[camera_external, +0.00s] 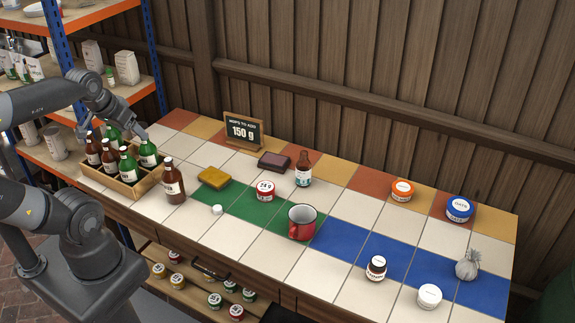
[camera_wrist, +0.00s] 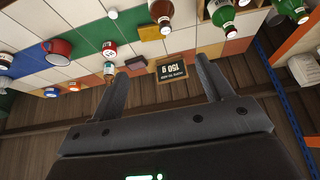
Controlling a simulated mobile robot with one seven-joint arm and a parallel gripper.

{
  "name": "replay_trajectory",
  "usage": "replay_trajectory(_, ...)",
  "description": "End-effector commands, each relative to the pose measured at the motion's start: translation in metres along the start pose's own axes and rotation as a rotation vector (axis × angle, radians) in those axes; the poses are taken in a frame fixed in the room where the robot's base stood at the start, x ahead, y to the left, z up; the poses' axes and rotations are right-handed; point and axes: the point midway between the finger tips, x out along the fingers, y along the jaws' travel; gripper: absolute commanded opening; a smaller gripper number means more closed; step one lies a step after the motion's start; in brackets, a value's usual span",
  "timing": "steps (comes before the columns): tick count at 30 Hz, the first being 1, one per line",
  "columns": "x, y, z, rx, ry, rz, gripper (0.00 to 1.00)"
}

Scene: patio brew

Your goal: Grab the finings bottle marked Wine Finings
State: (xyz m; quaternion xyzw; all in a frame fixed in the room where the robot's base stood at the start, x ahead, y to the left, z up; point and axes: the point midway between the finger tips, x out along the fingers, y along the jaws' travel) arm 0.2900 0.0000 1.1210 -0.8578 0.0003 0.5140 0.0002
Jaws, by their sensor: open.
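A small brown bottle (camera_external: 303,170) with a dark cap and a white and teal label stands upright at the back middle of the tiled counter. It seems to be the finings bottle, but its print is too small to read. In the wrist view the same bottle (camera_wrist: 109,68) appears upside down, left of my fingers. My gripper (camera_external: 141,134) is over the bottle crate at the counter's left end, well apart from this bottle. In the wrist view my gripper (camera_wrist: 161,67) has its two fingers spread with nothing between them.
A wooden crate (camera_external: 107,184) of green and brown bottles and a larger brown bottle (camera_external: 174,182) stand at the left. A chalkboard sign (camera_external: 243,131), a dark purple block (camera_external: 275,162), a red-labelled jar (camera_external: 265,191) and a red mug (camera_external: 302,223) are around the small bottle.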

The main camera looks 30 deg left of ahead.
Motion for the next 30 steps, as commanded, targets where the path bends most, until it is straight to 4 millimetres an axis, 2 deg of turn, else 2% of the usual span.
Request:
replay_trajectory(7,0.008,-0.005,-0.004,0.052,-0.037,-0.028,0.73)
replay_trajectory(14,0.044,-0.025,-0.026,0.302,-0.181,-0.163,0.73)
replay_trajectory(22,0.094,-0.037,-0.068,0.674,-0.324,-0.370,0.73)
replay_trajectory(26,0.119,-0.034,-0.093,0.868,-0.372,-0.478,0.73)
replay_trajectory(30,0.146,-0.022,-0.122,1.087,-0.407,-0.603,0.73)
